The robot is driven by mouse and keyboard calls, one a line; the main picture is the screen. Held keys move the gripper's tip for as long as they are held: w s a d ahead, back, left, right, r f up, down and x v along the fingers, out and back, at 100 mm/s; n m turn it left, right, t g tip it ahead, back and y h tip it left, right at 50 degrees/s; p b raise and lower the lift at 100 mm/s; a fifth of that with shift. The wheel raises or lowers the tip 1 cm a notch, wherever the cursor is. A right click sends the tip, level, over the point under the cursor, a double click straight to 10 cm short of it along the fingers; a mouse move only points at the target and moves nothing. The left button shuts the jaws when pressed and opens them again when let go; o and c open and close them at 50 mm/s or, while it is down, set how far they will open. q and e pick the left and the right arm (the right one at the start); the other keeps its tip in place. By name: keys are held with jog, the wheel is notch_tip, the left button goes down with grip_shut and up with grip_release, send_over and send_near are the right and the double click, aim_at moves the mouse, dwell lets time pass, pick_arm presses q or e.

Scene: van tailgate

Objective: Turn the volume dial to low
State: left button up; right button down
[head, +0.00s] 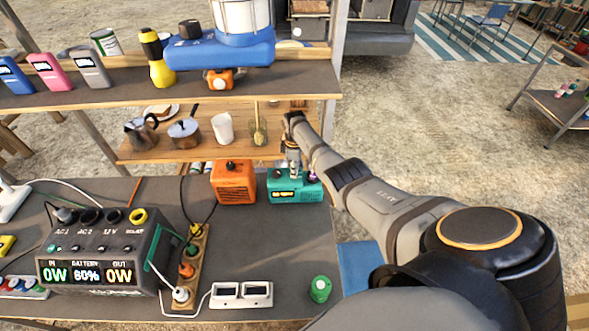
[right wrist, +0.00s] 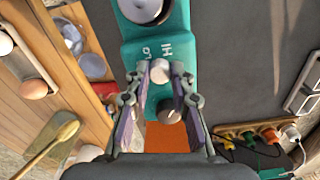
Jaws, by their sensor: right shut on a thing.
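A teal radio (head: 288,190) with a lit yellow display stands at the back of the dark worktop. In the right wrist view its top (right wrist: 150,45) carries the letters LO and HI, with a pale round dial (right wrist: 160,71) just below them. My right gripper (head: 291,168) comes down on the radio from above. In the wrist view its two fingers (right wrist: 160,80) are closed on the sides of this dial. A second, brownish knob (right wrist: 170,112) sits between the fingers, nearer the wrist. The dial's pointer cannot be made out. My left gripper is out of view.
An orange box (head: 233,183) stands just left of the radio. A wooden shelf (head: 190,150) with pots and a cup is behind, and a dark upper shelf (head: 120,85) above. A power station (head: 100,250) and power strip (head: 188,262) are at left. The worktop's middle is clear.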

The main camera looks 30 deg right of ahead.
jog(key=c, duration=1.1)
grip_release()
jog(key=shift+c, duration=0.2)
jog(key=shift+r, duration=0.25)
notch_tip(320, 180, up, 7)
jog(key=shift+r, duration=0.1)
